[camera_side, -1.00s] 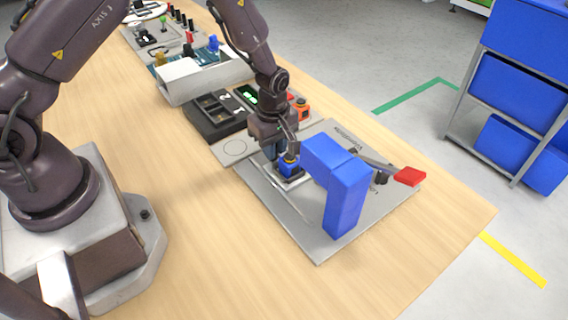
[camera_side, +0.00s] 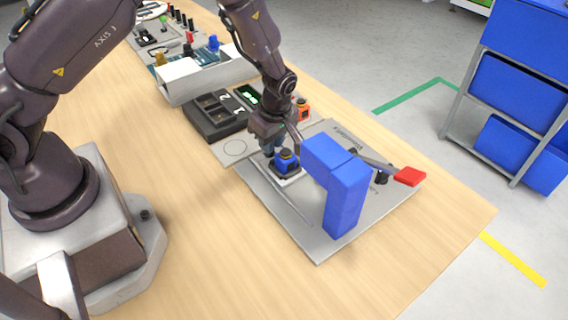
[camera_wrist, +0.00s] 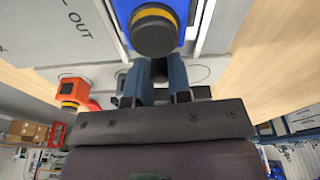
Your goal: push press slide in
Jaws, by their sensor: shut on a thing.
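The press stands on a grey plate (camera_side: 308,244), with a blue angled frame (camera_side: 347,198) and a lever ending in a red handle (camera_side: 409,176). The slide carries a small blue block with a black, yellow-ringed knob (camera_side: 286,158), just left of the frame. In the wrist view the knob (camera_wrist: 154,32) and blue block are at the top centre. My gripper (camera_side: 274,146) is low at the slide's near-left side. Its fingers (camera_wrist: 160,76) are shut on a part of the slide, just behind the knob; the gripped part is mostly hidden.
A dark box with a green display (camera_side: 248,95) and an orange button box (camera_side: 303,108) stand behind the press. The wooden table in front of the plate is clear.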

